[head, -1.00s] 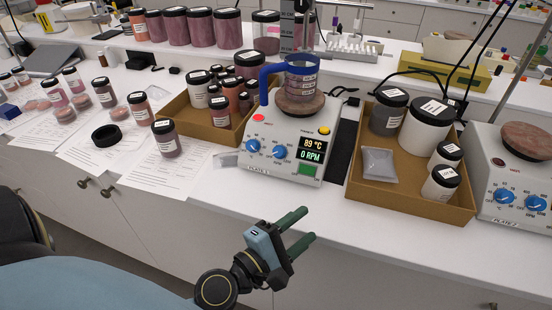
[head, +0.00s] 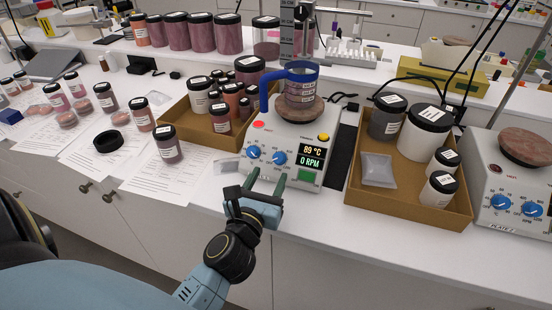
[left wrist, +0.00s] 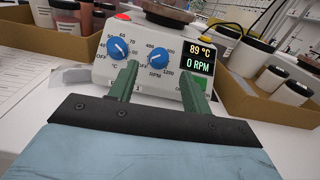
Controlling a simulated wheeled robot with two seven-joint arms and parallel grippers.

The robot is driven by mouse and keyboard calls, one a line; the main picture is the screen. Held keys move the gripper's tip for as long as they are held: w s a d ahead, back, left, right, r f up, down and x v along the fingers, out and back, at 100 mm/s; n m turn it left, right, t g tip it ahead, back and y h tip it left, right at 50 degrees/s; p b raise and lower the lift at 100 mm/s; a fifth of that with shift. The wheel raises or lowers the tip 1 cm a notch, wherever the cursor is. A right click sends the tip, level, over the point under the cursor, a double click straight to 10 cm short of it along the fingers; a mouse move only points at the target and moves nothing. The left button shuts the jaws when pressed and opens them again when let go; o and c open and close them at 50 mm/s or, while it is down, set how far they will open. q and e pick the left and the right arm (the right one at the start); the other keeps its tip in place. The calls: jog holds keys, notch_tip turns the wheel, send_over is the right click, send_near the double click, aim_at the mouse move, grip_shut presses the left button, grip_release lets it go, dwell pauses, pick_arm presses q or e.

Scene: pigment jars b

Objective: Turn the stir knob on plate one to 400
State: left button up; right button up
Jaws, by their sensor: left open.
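Plate one (head: 284,143) is a white hotplate with two blue knobs and a display reading 89 °C and 0 RPM. Its stir knob (head: 278,158) is the right one, marked RPM; it also shows in the left wrist view (left wrist: 163,53), with its mark towards OFF at lower left. The temperature knob (head: 253,152) is to its left. My left gripper (head: 267,175) is open and empty in front of the plate. In the left wrist view its green fingers (left wrist: 159,70) lie left and right of the stir knob, apparently short of it. My right gripper is not in view.
A beaker in a blue holder (head: 301,84) stands on the plate's heating top. Cardboard trays of jars flank the plate, one at left (head: 207,137) and one at right (head: 402,202). Plate two (head: 515,180) is at far right. Papers and jars lie left.

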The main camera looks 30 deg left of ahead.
aim_at(278, 159)
pick_arm(q)
jog(key=x, duration=0.6)
jog(key=shift+w, duration=0.1)
jog(key=c, duration=1)
jog(key=shift+p, duration=0.3)
